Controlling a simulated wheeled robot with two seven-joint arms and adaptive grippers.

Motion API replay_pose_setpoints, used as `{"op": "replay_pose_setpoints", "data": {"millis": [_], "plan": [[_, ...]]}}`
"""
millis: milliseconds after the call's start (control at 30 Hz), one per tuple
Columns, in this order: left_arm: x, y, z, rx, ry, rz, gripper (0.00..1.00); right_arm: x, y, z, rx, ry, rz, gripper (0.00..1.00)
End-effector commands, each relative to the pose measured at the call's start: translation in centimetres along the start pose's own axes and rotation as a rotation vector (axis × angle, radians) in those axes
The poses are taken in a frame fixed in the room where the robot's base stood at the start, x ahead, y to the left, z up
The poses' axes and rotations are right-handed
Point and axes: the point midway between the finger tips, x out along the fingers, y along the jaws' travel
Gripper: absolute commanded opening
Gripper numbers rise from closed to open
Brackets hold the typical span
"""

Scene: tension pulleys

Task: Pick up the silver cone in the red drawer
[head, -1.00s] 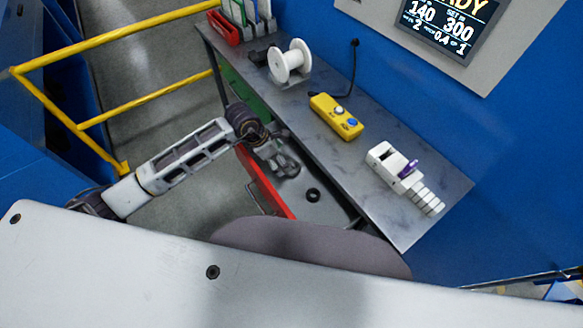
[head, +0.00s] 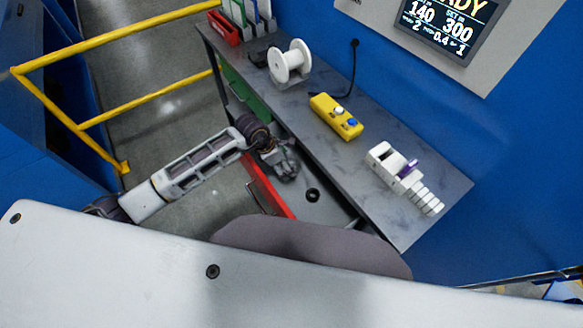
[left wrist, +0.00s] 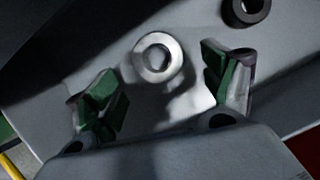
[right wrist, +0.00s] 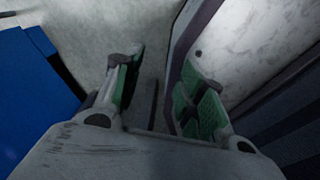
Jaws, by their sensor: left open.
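The red drawer (head: 268,188) is pulled out below the grey worktop, and its grey floor shows. My left gripper (head: 281,164) reaches into the drawer in the head view. In the left wrist view my left gripper (left wrist: 162,84) is open, with green-padded fingers. The silver cone (left wrist: 158,57) shows from above as a shiny ring, between and slightly beyond the fingertips, touching neither. In the head view the gripper covers the cone's place, so I cannot make it out clearly. My right gripper (right wrist: 160,88) is open and empty in the right wrist view.
A black ring (head: 312,195) lies in the drawer, right of my left gripper; it also shows in the left wrist view (left wrist: 247,11). The worktop (head: 410,225) overhangs the drawer and carries a white spool (head: 290,62), yellow control box (head: 336,116) and white clamp-like part (head: 400,176). A yellow railing (head: 150,107) stands left.

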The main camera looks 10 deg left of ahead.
Motion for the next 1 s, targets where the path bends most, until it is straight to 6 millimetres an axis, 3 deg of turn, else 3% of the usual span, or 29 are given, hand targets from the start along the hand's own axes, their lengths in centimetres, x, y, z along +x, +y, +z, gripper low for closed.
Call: {"op": "replay_pose_setpoints", "data": {"millis": [167, 400, 933, 1000], "plan": [[1.7, 0.0, 0.1, -0.002, 0.000, -0.002, 0.82, -0.3, -0.9, -0.3, 0.003, 0.003, -0.009, 0.40], [3.6, 0.1, 0.0, 0.000, 0.000, -0.001, 0.82, -0.3, -0.4, -1.1, 0.002, 0.011, -0.005, 0.40], [3.9, 0.1, 0.0, 0.001, 0.000, 0.000, 0.82, -0.3, 0.3, -1.5, 0.000, 0.015, 0.003, 0.40], [3.9, 0.1, 0.0, 0.001, 0.000, 0.000, 0.76, -0.3, 0.2, -1.2, -0.001, 0.012, 0.002, 0.40]]}}
